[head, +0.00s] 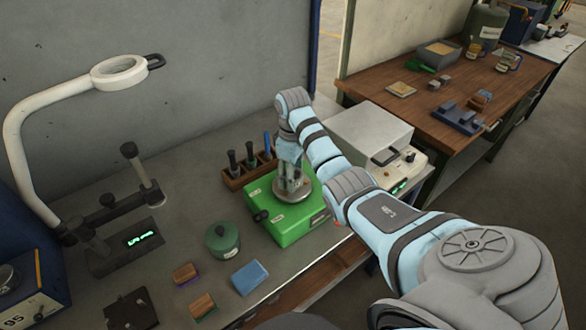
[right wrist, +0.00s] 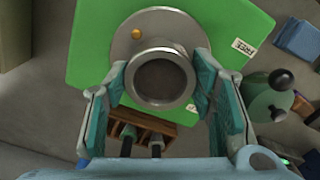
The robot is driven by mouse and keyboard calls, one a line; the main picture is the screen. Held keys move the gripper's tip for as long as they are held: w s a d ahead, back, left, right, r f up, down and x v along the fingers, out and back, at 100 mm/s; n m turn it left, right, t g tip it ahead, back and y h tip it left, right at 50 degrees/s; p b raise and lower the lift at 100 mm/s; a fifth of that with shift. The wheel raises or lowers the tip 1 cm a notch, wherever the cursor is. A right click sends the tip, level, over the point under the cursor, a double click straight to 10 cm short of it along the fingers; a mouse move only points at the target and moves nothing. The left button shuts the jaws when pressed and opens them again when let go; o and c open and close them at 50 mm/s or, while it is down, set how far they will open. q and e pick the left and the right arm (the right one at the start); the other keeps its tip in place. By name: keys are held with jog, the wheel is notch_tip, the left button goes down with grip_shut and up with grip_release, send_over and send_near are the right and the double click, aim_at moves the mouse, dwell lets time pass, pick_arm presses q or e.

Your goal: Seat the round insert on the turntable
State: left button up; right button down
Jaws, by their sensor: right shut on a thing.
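The round insert (right wrist: 160,98) is a grey metal ring with a dark hollow middle. In the right wrist view it sits between the two teal-padded fingers of my right gripper (right wrist: 168,92), which is shut on it. The turntable (right wrist: 124,48) is a grey disc with a brass-coloured dot, on top of a green box (right wrist: 230,30). In the head view my right gripper (head: 290,178) points down over this green box (head: 296,222), and the fingers partly hide the disc and insert. I cannot tell whether the insert touches the disc. My left gripper is not in view.
A wooden rack (head: 246,170) with dark-handled tools stands just behind the green box. A green lidded pot (head: 222,241), a blue block (head: 249,278) and a magnifier lamp (head: 118,71) are to the left. A grey instrument box (head: 366,133) stands to the right.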

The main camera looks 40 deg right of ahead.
jog(key=shift+f, duration=0.35)
jog(key=shift+r, duration=0.1)
jog(key=shift+r, duration=0.75)
jog(key=shift+f, duration=0.65)
dwell(1.1)
jog(key=shift+r, duration=0.65)
jog(key=shift+f, duration=0.8)
dwell(0.4)
jog(key=c, duration=1)
grip_release()
